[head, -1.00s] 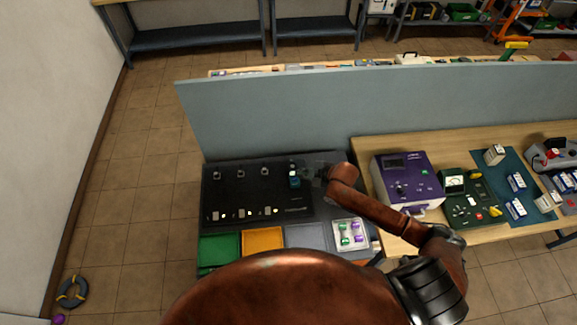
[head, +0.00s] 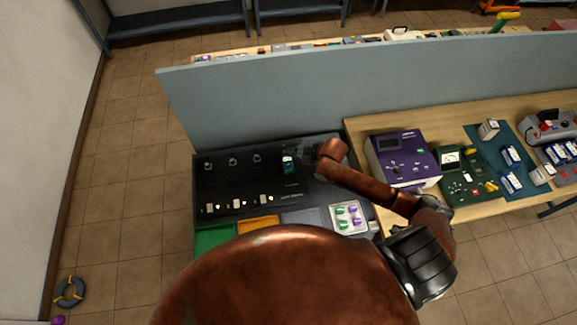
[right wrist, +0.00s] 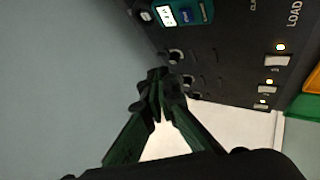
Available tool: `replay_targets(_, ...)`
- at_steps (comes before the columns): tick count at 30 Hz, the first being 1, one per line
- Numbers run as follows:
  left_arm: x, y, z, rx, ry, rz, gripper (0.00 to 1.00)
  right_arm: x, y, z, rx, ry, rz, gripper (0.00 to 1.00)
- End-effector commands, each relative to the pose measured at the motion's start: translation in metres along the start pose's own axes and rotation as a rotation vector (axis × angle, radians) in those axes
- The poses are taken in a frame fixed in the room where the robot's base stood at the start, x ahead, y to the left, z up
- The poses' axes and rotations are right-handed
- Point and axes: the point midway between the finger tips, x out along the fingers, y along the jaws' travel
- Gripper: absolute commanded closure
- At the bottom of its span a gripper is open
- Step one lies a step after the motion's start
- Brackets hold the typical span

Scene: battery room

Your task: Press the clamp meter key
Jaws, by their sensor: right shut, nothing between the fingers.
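The clamp meter is a small teal device (head: 288,164) on the black panel (head: 240,190), near the panel's right side. In the right wrist view the teal meter (right wrist: 190,14) is at the top edge, partly cut off, with a pale lit display and a blue key beside it. My right gripper (head: 307,153) is just to the right of the meter in the head view, dark and hard to make out against the panel. In the right wrist view its fingertips (right wrist: 157,82) meet with nothing between them, apart from the meter. My left gripper is not in view.
A grey-blue partition (head: 350,95) stands behind the panel. Green (head: 213,238) and orange (head: 258,225) trays and a white tray of bottles (head: 348,219) lie in front. A purple instrument (head: 402,160) and a green meter unit (head: 465,178) stand on the wooden table to the right.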

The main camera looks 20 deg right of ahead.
Motion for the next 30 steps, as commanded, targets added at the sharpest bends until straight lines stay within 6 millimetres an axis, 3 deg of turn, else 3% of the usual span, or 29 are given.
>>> replay_targets(10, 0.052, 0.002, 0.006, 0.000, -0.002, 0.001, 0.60, 0.036, -0.027, 0.026, 0.001, 0.000, -0.002, 1.00)
replay_targets(18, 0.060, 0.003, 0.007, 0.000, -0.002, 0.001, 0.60, 0.049, -0.036, 0.036, 0.000, 0.000, 0.000, 1.00)
replay_targets(30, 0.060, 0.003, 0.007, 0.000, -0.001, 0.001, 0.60, 0.050, -0.036, 0.036, 0.000, 0.000, 0.000, 1.00)
